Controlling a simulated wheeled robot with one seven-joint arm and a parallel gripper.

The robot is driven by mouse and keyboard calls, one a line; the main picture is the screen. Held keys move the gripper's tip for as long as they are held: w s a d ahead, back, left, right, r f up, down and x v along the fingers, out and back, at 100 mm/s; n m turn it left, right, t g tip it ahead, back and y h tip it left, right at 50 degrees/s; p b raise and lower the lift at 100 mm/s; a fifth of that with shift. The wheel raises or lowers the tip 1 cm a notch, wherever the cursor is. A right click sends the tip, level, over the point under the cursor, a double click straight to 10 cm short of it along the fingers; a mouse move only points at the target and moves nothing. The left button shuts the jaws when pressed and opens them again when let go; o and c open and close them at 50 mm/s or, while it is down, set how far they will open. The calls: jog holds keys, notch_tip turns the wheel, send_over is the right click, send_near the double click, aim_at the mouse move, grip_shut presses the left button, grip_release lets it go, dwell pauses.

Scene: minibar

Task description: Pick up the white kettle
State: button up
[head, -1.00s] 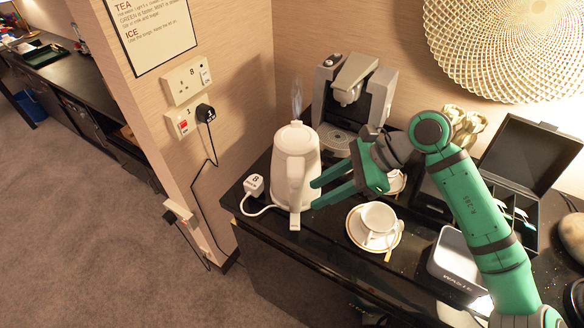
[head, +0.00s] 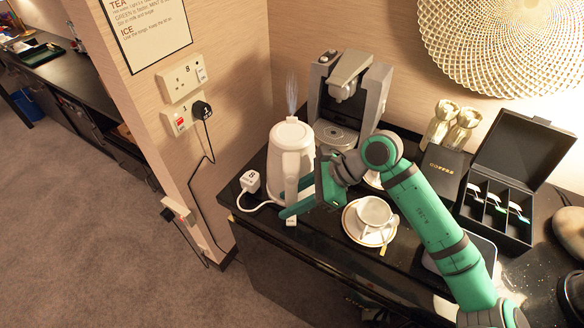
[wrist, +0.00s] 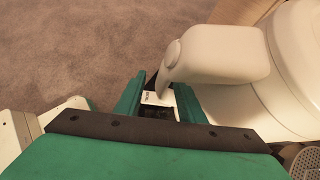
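The white kettle (head: 290,138) stands upright on the dark counter, left of the coffee machine. Its handle faces the counter's front edge. My gripper (head: 298,195) is at the kettle's handle side, with one green finger crossing low in front of the kettle. The other finger is largely hidden in the head view. In the wrist view, the fingers of my gripper (wrist: 158,98) are spread apart. The kettle handle (wrist: 215,55) reaches down toward the gap between them, with the body (wrist: 285,60) to the right. I cannot tell whether a finger touches the handle.
A cup (head: 374,212) on a saucer (head: 352,231) sits right of my gripper. The coffee machine (head: 375,92) stands behind. A white plug (head: 250,181) and cord lie left of the kettle. An open black box (head: 525,150) is at the right. Wall sockets (head: 182,84) are at the left.

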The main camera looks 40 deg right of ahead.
grip_shut()
jog(key=shift+w+r, duration=0.1)
jog(key=shift+r, duration=0.05)
dwell(1.1)
